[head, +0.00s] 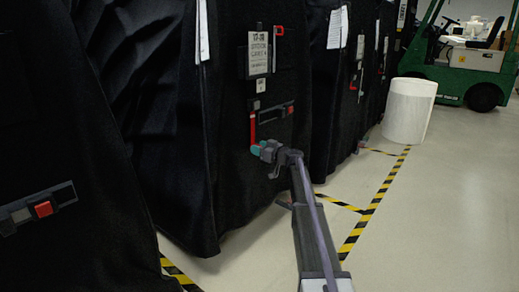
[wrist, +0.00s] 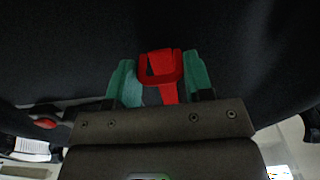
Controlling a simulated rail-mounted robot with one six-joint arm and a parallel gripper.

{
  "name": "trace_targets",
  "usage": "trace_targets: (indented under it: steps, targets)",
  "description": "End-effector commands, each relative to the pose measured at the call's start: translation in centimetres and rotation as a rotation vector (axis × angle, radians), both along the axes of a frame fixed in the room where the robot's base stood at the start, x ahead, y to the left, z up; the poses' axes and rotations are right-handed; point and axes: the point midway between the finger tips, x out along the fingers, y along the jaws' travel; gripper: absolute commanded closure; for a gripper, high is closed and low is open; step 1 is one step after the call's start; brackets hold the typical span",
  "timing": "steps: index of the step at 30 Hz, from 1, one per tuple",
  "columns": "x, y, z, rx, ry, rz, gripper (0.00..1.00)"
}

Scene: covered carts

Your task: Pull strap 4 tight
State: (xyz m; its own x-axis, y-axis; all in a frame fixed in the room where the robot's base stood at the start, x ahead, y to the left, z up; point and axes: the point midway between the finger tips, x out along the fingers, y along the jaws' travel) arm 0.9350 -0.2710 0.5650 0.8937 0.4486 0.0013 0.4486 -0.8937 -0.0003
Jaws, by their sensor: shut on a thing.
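A red strap (head: 253,129) hangs down the black cover of the middle cart, from the left end of a dark bar (head: 275,114). My gripper (head: 257,149) is at the strap's lower end, close to the cover. In the wrist view, the strap's red loop end (wrist: 161,66) lies between the teal fingers of my gripper (wrist: 160,82), which is shut on it. No number for this strap is readable. The fingers hide part of its lower end.
A grey bar with a red block (head: 43,209) is on the nearer cart at left. A label plate (head: 258,53) sits above the strap. A white bin (head: 408,111) and a green forklift (head: 462,60) stand at back right. Yellow-black tape (head: 375,203) marks the open floor.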

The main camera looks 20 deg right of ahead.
Motion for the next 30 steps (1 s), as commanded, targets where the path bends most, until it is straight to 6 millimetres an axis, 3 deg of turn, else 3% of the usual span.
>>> trace_targets:
  steps: [8,9,16,25,30]
  targets:
    - [-0.1,0.0,0.0,-0.003,0.002,0.001,0.95]
    - [-0.1,0.0,0.0,-0.003,0.002,0.001,0.5]
    - [-0.1,0.0,0.0,-0.002,0.001,0.001,0.28]
    - [-0.6,-0.2,0.1,-0.001,0.0,0.0,0.28]
    - [-3.8,-1.7,0.1,-0.001,0.0,-0.002,0.28]
